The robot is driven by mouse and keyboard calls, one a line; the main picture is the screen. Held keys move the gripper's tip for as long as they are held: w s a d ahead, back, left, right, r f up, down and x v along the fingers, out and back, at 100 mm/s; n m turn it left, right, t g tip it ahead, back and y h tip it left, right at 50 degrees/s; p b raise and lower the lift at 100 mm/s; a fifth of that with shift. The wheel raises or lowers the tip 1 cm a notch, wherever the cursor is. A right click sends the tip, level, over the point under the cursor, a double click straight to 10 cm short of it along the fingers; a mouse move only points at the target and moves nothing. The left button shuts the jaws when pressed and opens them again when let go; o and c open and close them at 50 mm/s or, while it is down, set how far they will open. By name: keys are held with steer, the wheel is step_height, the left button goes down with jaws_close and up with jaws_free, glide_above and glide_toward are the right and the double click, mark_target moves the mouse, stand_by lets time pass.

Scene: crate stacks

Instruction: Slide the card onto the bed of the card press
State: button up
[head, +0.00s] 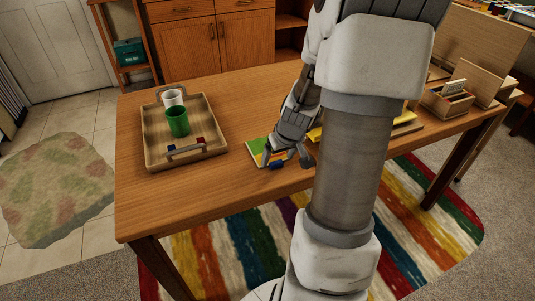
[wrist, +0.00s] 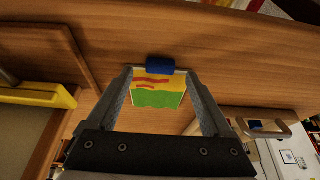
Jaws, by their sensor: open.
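The card (head: 256,146) lies on the table near its front edge, green and yellow with red wavy marks in the wrist view (wrist: 158,97). A blue block (wrist: 160,66) sits at the card's front end; it also shows in the head view (head: 277,165). My gripper (head: 283,161) is open just above the card. In the wrist view its fingers (wrist: 160,88) stand on either side of the card, and I cannot tell whether they touch it. A yellow-edged board (wrist: 38,95), possibly part of the card press, lies to the right, mostly hidden behind my arm in the head view.
A wooden tray (head: 151,138) at the left holds a white cup (head: 173,97), a green cup (head: 177,122) and small blue and red pieces. An open wooden box (head: 445,103) stands at the far right. The table between tray and card is clear.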

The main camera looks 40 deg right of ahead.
steer(key=shift+x, duration=0.85)
steer(key=shift+c, duration=0.2)
jaws_close()
